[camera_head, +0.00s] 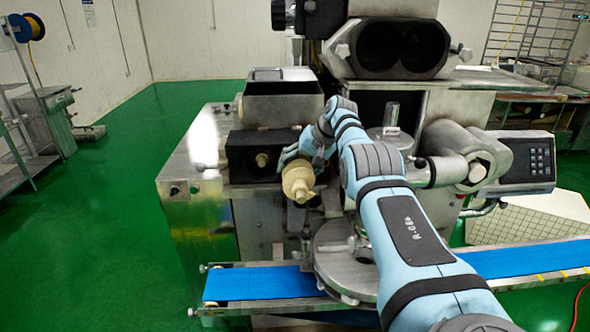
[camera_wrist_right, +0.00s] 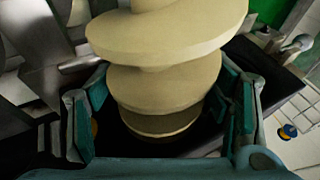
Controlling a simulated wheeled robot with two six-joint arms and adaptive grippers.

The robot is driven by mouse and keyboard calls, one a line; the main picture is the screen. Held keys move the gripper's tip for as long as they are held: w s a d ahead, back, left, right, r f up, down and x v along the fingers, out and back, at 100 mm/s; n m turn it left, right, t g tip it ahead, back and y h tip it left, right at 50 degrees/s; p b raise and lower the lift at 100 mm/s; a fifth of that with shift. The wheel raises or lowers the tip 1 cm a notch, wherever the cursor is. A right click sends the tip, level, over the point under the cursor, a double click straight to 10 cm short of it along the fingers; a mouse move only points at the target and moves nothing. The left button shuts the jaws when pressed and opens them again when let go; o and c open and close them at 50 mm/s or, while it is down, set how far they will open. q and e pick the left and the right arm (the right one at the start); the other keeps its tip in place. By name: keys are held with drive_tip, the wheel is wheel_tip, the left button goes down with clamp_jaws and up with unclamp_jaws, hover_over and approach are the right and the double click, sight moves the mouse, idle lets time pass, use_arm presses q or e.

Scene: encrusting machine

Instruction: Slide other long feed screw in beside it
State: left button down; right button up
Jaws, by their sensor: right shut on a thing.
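A cream feed screw (camera_head: 298,183) with wide spiral flights is held by my right gripper (camera_head: 306,152) at the front of the machine. In the right wrist view the screw (camera_wrist_right: 165,75) fills the middle, between the two teal fingers of the gripper (camera_wrist_right: 165,125). Its far end is hidden. To its left, a small cream round end (camera_head: 262,160), apparently of the other screw, shows in the dark feed housing (camera_head: 240,157). The bore behind the held screw is hidden by screw and gripper, so I cannot tell whether it is inside. My left gripper is out of view.
An open hopper (camera_head: 284,100) stands above the housing. A round metal plate (camera_head: 345,262) and a blue conveyor belt (camera_head: 258,283) lie below. A control panel (camera_head: 538,160) juts out at the right. The green floor (camera_head: 110,240) at the left is clear.

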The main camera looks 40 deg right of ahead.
drive_tip(key=shift+w+a, duration=0.1)
drive_tip(key=o, duration=2)
drive_tip(key=shift+a, duration=0.15)
drive_tip(key=shift+c, duration=0.2)
drive_tip(key=shift+o, duration=0.6)
